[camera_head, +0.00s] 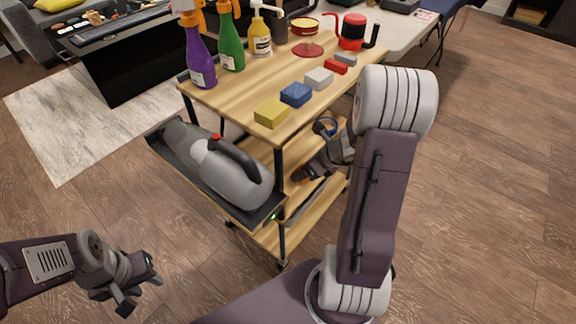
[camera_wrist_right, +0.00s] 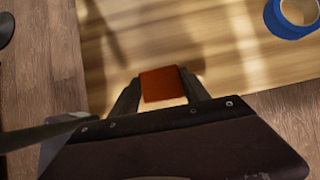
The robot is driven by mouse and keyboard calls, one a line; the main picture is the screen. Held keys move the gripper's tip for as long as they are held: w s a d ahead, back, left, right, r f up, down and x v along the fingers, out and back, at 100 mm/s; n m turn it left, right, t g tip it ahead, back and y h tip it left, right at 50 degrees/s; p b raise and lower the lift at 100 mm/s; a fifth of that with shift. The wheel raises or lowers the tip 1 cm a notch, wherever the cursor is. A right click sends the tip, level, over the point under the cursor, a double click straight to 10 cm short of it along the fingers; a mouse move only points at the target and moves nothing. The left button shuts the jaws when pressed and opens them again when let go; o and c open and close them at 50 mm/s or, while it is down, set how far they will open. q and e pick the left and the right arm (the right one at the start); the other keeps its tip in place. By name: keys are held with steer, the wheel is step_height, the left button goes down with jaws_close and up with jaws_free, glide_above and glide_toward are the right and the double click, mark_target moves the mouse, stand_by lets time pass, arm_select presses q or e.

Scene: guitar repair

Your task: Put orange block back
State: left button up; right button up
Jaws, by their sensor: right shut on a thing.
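The orange block (camera_wrist_right: 161,86) sits between the two fingers of my right gripper (camera_wrist_right: 160,80) in the right wrist view. That gripper is shut on it, above a light wooden surface (camera_wrist_right: 215,45). In the head view my right arm reaches beside the cart, and an orange patch (camera_head: 301,174) shows by the dark gripper parts at the middle shelf. Whether the block touches the shelf is unclear. Yellow (camera_head: 272,112), blue (camera_head: 296,94), white (camera_head: 319,78), red (camera_head: 336,66) and grey (camera_head: 346,59) blocks line the top's right side. My left gripper (camera_head: 140,284) is open and empty at the lower left.
The wooden cart top (camera_head: 235,92) also holds purple (camera_head: 200,62) and green (camera_head: 231,45) spray bottles and a yellow bottle (camera_head: 260,38). A grey canister (camera_head: 233,174) lies in the side tray. A blue tape roll (camera_wrist_right: 290,17) is at the wrist view's upper right.

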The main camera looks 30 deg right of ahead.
steer(key=w, duration=0.1)
steer(key=w+a, duration=0.1)
steer(key=w, duration=0.1)
steer(key=shift+a, duration=0.1)
steer(key=w, duration=0.1)
steer(key=w+a, duration=0.1)
steer(key=w, duration=0.1)
steer(key=shift+a+f, duration=0.15)
steer(key=shift+f, duration=0.1)
steer(key=shift+f+b, duration=0.65)
steer(key=shift+b, duration=0.25)
steer(key=shift+s+r, duration=0.1)
steer(key=shift+r, duration=0.05)
steer(key=o, duration=1.3)
